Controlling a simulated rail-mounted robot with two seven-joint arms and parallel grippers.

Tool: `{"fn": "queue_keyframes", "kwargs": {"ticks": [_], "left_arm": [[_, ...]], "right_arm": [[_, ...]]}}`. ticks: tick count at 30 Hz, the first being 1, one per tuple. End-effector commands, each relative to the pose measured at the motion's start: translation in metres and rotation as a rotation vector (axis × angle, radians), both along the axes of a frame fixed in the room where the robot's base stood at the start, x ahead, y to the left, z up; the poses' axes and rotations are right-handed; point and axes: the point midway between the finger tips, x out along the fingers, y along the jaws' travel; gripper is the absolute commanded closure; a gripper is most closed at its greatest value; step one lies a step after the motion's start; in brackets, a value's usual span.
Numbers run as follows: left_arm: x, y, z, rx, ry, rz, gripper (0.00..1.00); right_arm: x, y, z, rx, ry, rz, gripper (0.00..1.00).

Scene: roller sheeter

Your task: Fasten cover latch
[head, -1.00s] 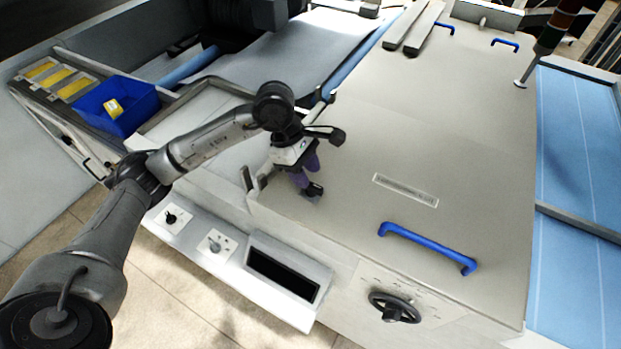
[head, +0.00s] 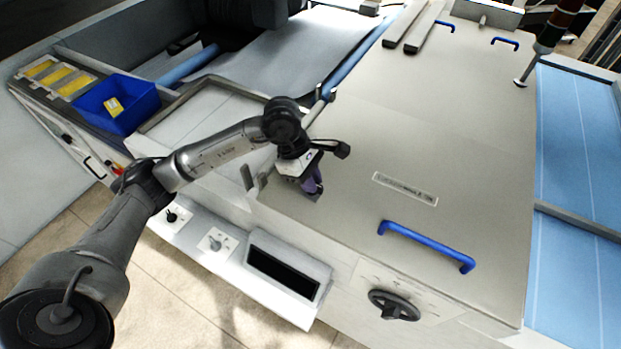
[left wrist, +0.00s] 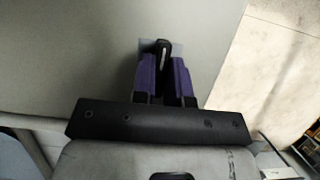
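The cover latch (left wrist: 163,52) shows in the left wrist view as a small black handle over a pale plate at the edge of the large beige cover (head: 450,140). My left gripper (head: 313,188) is at the cover's near left corner, pointing down. Its purple fingers (left wrist: 165,75) stand close together, one on each side of the black handle, with no clear gap. In the head view the gripper hides the latch. My right gripper is in neither view.
A blue handle (head: 427,247) stands up from the cover to the right of the gripper. A black handwheel (head: 394,306) and a control panel (head: 283,268) are on the front. An upright metal bracket (head: 248,178) stands just left of the gripper. A blue bin (head: 117,104) is farther left.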

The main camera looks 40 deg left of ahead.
Motion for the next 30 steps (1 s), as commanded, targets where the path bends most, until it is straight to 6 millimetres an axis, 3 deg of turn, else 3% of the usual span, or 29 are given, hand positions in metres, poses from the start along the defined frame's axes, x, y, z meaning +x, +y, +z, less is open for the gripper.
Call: {"fn": "queue_keyframes", "kwargs": {"ticks": [4,17,30], "left_arm": [[0.000,0.000,0.000,0.000,0.000,0.000,1.00],[-0.001,0.000,-0.001,0.002,-0.002,0.070,1.00],[-0.001,-0.001,-0.002,0.000,-0.006,0.446,1.00]], "right_arm": [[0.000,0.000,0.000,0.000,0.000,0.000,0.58],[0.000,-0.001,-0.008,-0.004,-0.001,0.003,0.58],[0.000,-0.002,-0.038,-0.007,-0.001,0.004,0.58]]}}
